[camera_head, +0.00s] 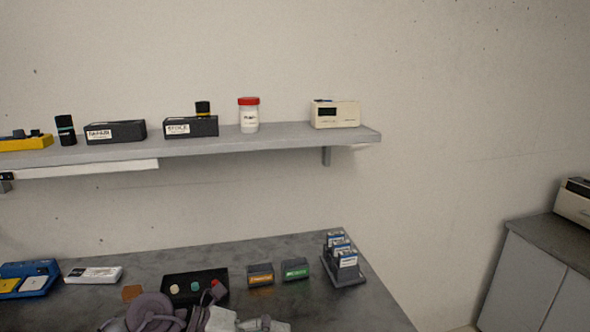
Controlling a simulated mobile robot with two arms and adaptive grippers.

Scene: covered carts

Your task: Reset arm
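Neither of my grippers can be made out in the head view. Rounded grey-purple parts, probably of my own arm, show at the bottom edge left of the middle, in front of the dark worktable (345,312). They cover part of the table and the front of a black tray or panel (180,277) with small coloured round pieces on it. No held object can be seen.
The table carries a blue case (40,268), a white box (93,275), two small labelled boxes (260,275) (295,270) and a card rack (346,275). A wall shelf (290,142) holds bins, a red-capped jar (249,117) and a cream device (336,115). A cabinet (530,280) stands right.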

